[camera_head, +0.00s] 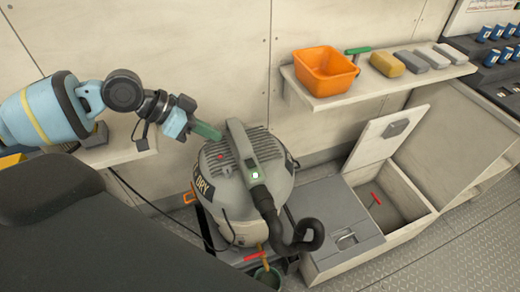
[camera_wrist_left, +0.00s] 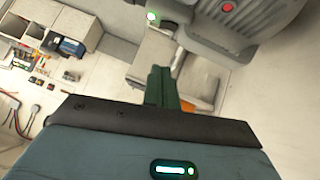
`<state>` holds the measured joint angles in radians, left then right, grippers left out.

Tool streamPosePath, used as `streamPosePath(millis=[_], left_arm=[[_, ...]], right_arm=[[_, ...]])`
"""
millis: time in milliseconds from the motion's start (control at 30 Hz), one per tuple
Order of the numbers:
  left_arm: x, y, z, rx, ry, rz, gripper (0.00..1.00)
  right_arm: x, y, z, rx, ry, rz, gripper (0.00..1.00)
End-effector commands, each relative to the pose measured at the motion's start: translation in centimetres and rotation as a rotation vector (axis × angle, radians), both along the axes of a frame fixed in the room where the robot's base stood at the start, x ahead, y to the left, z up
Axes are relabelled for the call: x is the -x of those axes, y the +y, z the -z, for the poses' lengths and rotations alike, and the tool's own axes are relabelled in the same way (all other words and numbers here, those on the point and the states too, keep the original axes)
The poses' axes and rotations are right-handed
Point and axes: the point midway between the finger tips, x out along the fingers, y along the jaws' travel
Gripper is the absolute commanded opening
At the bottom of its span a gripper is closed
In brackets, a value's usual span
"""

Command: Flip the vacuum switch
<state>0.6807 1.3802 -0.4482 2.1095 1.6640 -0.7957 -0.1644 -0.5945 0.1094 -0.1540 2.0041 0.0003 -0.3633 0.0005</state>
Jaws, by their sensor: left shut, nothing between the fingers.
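The vacuum (camera_head: 222,187) is a grey round canister with a ribbed top, a carry handle and a black hose, standing upright on the floor. A small green-lit white switch (camera_head: 255,175) sits on its front top; a green light also shows in the left wrist view (camera_wrist_left: 152,17). A red round button (camera_wrist_left: 228,8) is on the vacuum's body, seen as a red spot in the head view. My left gripper (camera_head: 208,131), with green fingers, is shut and empty just behind and left of the handle; I cannot tell whether it touches the vacuum. My right gripper is not in view.
A wall shelf (camera_head: 370,96) holds an orange bin (camera_head: 325,69), a yellow sponge (camera_head: 387,64) and grey blocks. An open locker (camera_head: 400,217) with its lid up stands to the right.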

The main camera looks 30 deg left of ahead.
Motion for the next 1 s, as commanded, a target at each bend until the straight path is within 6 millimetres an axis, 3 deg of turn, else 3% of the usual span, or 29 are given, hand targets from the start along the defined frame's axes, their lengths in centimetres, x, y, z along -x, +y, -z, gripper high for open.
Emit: streamPosePath(millis=[200,467,1000], left_arm=[[0.2,0.4,-1.0,-0.002,0.011,0.0,0.0],[-0.3,-0.2,-0.4,0.002,0.008,0.001,0.0],[-4.1,-5.3,5.6,0.003,0.008,0.002,0.0]], right_arm=[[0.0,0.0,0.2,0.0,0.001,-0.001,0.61],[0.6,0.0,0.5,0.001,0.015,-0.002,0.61],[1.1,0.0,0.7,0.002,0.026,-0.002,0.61]])
